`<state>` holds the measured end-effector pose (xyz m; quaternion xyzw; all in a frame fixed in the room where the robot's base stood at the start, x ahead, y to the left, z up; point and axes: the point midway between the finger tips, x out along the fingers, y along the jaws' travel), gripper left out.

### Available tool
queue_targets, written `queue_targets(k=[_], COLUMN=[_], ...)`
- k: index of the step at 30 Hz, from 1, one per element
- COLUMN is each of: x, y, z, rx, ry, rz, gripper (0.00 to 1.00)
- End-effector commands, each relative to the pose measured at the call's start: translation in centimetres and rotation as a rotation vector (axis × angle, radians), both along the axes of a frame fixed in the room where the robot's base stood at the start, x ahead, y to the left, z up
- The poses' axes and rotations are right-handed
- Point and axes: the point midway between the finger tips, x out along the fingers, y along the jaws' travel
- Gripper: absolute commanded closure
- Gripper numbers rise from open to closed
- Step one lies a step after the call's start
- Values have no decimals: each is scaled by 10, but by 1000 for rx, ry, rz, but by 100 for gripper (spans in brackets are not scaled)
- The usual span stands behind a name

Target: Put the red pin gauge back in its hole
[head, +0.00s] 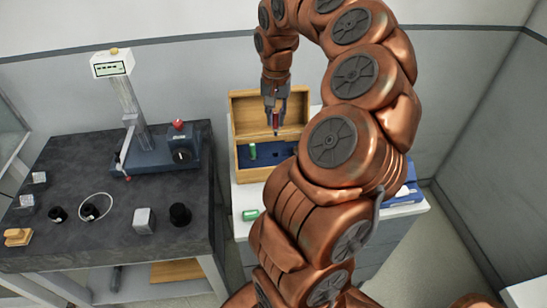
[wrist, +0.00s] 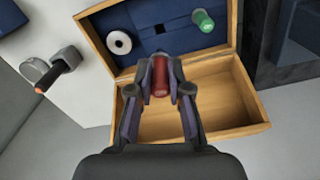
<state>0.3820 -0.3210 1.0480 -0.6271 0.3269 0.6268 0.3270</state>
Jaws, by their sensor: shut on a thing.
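My gripper (head: 275,112) is shut on the red pin gauge (head: 276,123) and holds it roughly upright above the open wooden box (head: 235,128). In the wrist view the red pin gauge (wrist: 160,76) sits between the two fingertips of my gripper (wrist: 160,84). The blue insert (wrist: 143,22) lies in the box beyond the pin. Dark openings (wrist: 160,30) show in the insert, but I cannot tell which one fits the red pin. A green pin gauge (wrist: 204,20) stands in the insert, also seen in the head view (head: 253,151). My arm hides the box's right part in the head view.
A white ring (wrist: 119,41) lies on the insert. The raised wooden lid (head: 268,105) stands at the box's back. A green piece (head: 250,214) lies in front of the box. The dark bench (head: 110,190) at left carries a gauge stand (head: 128,95) and several small parts.

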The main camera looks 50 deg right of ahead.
Motion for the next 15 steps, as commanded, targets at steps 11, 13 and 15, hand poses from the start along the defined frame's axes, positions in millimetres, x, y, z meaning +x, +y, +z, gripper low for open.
queue_targets(k=[11,13,15], x=[-2,0,0], y=[1,0,-1], z=[-45,-52,-56], rx=[3,2,-1], ry=[6,1,1], rz=[1,0,0], gripper=[100,100,100])
